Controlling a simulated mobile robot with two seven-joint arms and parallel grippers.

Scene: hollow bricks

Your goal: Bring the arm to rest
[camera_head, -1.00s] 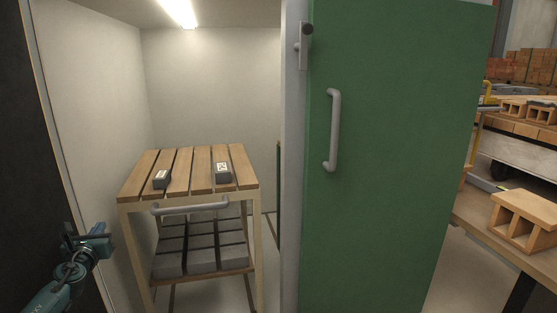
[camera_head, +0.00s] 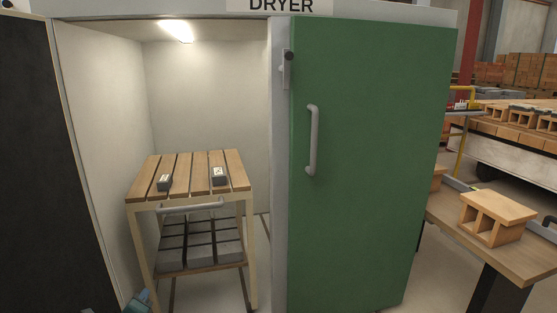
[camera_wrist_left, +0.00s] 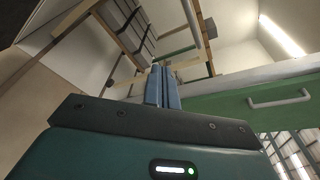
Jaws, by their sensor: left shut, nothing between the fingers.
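My left gripper (camera_wrist_left: 163,88) shows in the left wrist view with its two blue-grey fingers together and nothing between them. In the head view only a small teal piece of my left arm (camera_head: 138,302) shows at the bottom edge, in front of the dryer opening; the rest is below the picture. My right gripper is in neither view.
The dryer's green door (camera_head: 370,165) with a grey handle (camera_head: 313,140) stands right of its lit opening. A slatted wooden cart (camera_head: 190,185) inside bears two small dark blocks and grey blocks below. A hollow brick (camera_head: 497,218) sits on a bench (camera_head: 480,255) at right.

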